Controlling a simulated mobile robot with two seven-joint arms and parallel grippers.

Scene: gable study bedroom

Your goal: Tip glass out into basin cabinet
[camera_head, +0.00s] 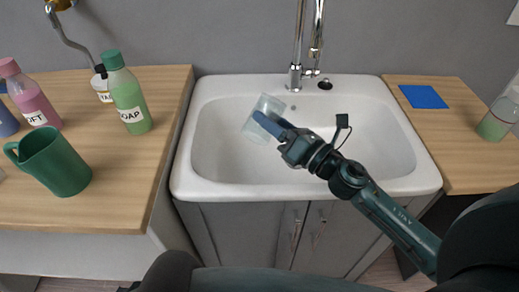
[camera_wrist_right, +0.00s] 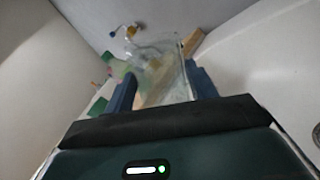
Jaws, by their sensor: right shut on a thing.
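My right gripper (camera_head: 268,125) is shut on a clear glass (camera_head: 259,113) and holds it over the bowl of the white basin cabinet (camera_head: 207,140). The glass is tilted, with its upper end leaning slightly to the right. In the right wrist view the glass (camera_wrist_right: 165,65) sits between the two blue fingers (camera_wrist_right: 160,88). I cannot tell whether any liquid is in it. The cabinet has grey doors below the white bowl and a chrome tap behind. My left gripper is not in view.
The left counter (camera_head: 128,190) bears a green mug (camera_head: 62,165), a green soap bottle (camera_head: 128,98), a pink bottle (camera_head: 32,92) and a white bottle. The right counter (camera_head: 450,150) bears a blue flat piece (camera_head: 423,97) and a clear bottle with green liquid (camera_head: 495,124).

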